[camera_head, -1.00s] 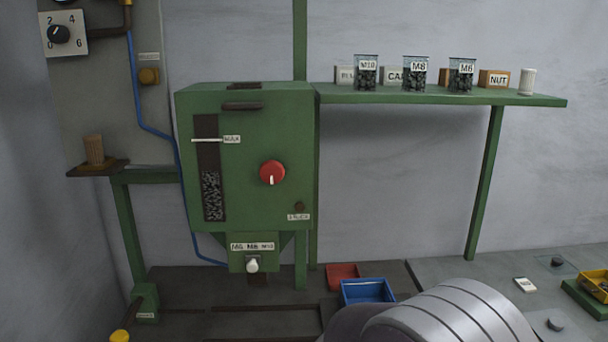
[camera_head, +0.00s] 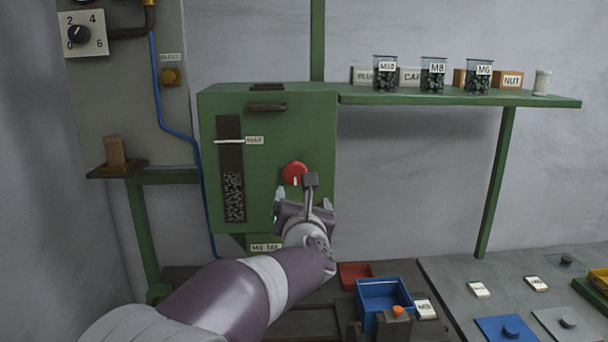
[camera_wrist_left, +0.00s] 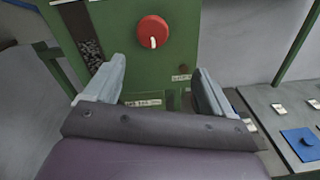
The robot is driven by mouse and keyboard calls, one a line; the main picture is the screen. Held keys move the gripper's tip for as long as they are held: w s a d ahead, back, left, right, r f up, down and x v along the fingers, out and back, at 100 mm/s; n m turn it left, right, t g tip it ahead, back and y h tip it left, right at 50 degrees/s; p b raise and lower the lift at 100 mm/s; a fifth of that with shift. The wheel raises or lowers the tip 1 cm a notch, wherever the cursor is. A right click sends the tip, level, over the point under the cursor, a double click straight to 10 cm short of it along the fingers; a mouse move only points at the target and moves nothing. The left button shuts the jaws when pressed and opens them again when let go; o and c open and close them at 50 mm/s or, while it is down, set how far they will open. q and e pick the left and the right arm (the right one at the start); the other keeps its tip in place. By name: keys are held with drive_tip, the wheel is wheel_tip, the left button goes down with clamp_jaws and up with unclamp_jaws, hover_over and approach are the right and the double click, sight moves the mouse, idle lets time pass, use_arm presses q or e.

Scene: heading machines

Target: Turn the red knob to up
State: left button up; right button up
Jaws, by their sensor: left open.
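The red knob (camera_head: 295,172) is on the front of the green machine box (camera_head: 285,121). Its white mark points down. In the left wrist view the red knob (camera_wrist_left: 152,32) is fully visible, ahead of and above the gap between my fingers, and apart from them. My left gripper (camera_head: 304,202) is open and empty, just below the knob in the head view; it also shows in the left wrist view (camera_wrist_left: 160,82). My left wrist hides the lower part of the box. My right gripper is not in view.
A green shelf (camera_head: 450,98) with jars and labelled blocks runs to the right of the box. A blue bin (camera_head: 384,297) and a red tray (camera_head: 354,275) sit on the bench below. A blue cable (camera_head: 170,132) hangs left of the box.

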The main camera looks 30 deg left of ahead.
sight(295, 176)
use_arm(q)
drive_tip(key=shift+n+y, duration=0.4)
drive_tip(key=shift+n, duration=0.3)
drive_tip(key=p+x, duration=0.2)
drive_tip(key=x, duration=0.2)
drive_tip(key=p+x, duration=0.2)
drive_tip(key=x, duration=0.2)
drive_tip(key=r+p+x, duration=0.1)
drive_tip(key=p+x, duration=0.1)
drive_tip(key=x, duration=0.2)
drive_tip(key=shift+s+a, duration=0.2)
drive_tip(key=shift+a, duration=0.15)
drive_tip(key=shift+w+a+f+p, duration=0.15)
drive_tip(key=shift+w+a+p, duration=0.1)
drive_tip(key=shift+w+p, duration=0.05)
drive_tip(key=shift+c, duration=0.3)
drive_tip(key=shift+f, duration=0.1)
drive_tip(key=c, duration=0.9)
